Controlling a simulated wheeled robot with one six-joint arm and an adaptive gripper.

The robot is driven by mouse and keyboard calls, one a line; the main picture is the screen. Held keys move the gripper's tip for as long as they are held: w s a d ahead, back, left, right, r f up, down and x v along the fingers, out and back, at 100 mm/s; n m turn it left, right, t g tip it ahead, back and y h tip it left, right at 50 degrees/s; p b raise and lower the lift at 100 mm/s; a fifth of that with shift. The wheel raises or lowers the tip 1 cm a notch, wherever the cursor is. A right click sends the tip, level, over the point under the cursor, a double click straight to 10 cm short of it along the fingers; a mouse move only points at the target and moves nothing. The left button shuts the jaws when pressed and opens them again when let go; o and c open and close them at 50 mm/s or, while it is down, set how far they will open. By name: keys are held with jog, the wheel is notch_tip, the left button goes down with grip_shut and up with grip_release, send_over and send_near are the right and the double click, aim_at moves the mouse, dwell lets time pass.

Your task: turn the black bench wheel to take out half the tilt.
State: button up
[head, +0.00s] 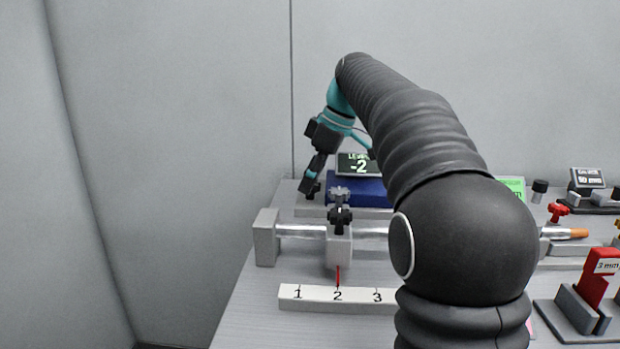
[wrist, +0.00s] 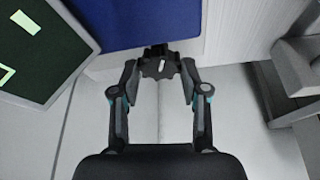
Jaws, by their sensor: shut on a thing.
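The black bench wheel (wrist: 158,68) shows between my fingertips in the wrist view, next to the edge of a blue block (wrist: 133,22). It is toothed and carries a small pale mark. My gripper (wrist: 160,82) is shut on it, one finger on each side. In the head view my gripper (head: 309,188) reaches down at the left end of the blue block (head: 357,188), and the wheel is mostly hidden there. A dark display (head: 358,163) on the block reads "LEVEL" and -2, partly covered. The display's dark face (wrist: 35,55) also shows in the wrist view.
My arm hides the bench's middle. A red block (head: 598,278) and red knob (head: 558,211) stand at the right.

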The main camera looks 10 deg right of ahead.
dwell(0.3)
jog(key=o, duration=0.9)
jog(key=shift+c, duration=0.2)
jog(key=shift+d, duration=0.1)
jog(key=shift+d+r, duration=0.15)
jog(key=shift+r, duration=0.4)
jog(key=v, duration=0.4)
jog(key=shift+s+d, duration=0.2)
jog(key=shift+d, duration=0.2)
send_over(379, 191)
jog(key=shift+d+f, duration=0.1)
